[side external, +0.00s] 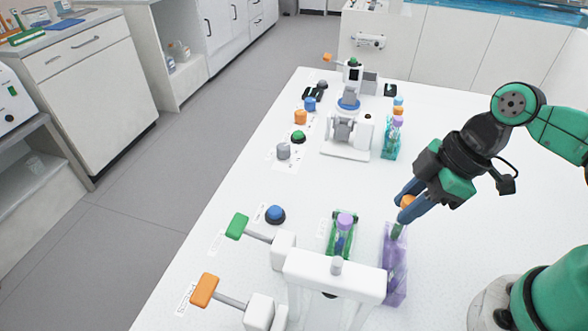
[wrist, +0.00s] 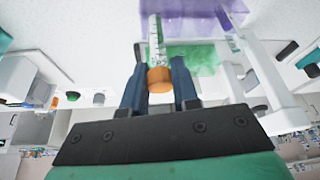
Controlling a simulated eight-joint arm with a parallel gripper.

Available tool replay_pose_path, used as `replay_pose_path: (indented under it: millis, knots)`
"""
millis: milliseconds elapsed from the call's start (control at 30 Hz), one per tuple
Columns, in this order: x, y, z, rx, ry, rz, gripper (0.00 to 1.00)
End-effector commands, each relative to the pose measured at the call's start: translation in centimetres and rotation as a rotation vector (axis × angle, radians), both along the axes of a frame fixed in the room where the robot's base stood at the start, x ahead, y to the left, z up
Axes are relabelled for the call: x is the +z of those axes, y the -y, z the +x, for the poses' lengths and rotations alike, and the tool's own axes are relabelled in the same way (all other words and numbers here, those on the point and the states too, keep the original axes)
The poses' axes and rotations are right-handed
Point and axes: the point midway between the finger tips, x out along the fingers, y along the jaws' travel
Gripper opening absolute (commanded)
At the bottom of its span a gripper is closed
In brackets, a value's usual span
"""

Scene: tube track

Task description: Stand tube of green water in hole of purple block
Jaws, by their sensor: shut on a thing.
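My gripper (side external: 405,206) is shut on the orange cap (wrist: 158,79) of a tube. The cap also shows between the blue fingers in the side view (side external: 407,201). The clear, graduated tube (wrist: 156,40) points away from the fingers in the wrist view. In the side view its green lower part (side external: 397,231) slants down at the top end of the purple block (side external: 396,270). I cannot tell whether its tip is inside a hole or just in front of the block. The translucent purple block also shows at the top of the wrist view (wrist: 185,8).
A green block (side external: 333,243) holding a purple-capped tube (side external: 345,220) stands left of the purple block. A white stand (side external: 335,270) with levers is in front. A teal rack (side external: 390,148) with capped tubes and a microscope-like device (side external: 348,130) stand farther back.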

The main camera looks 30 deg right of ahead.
Motion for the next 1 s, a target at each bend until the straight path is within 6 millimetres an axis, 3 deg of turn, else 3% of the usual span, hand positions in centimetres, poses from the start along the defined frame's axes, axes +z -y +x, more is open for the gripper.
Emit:
replay_pose_path:
  millis: [467, 500, 600, 1000]
  knots:
    - [-0.51, 0.0, -0.02, 0.0, 0.0, 0.0, 0.0]
    - [-0.51, 0.0, -0.02, 0.0, 0.0, 0.0, 0.3]
    - [-0.51, 0.0, -0.02, 0.0, 0.0, 0.0, 0.59]
    - [-0.51, 0.0, -0.02, 0.0, 0.0, 0.0, 0.62]
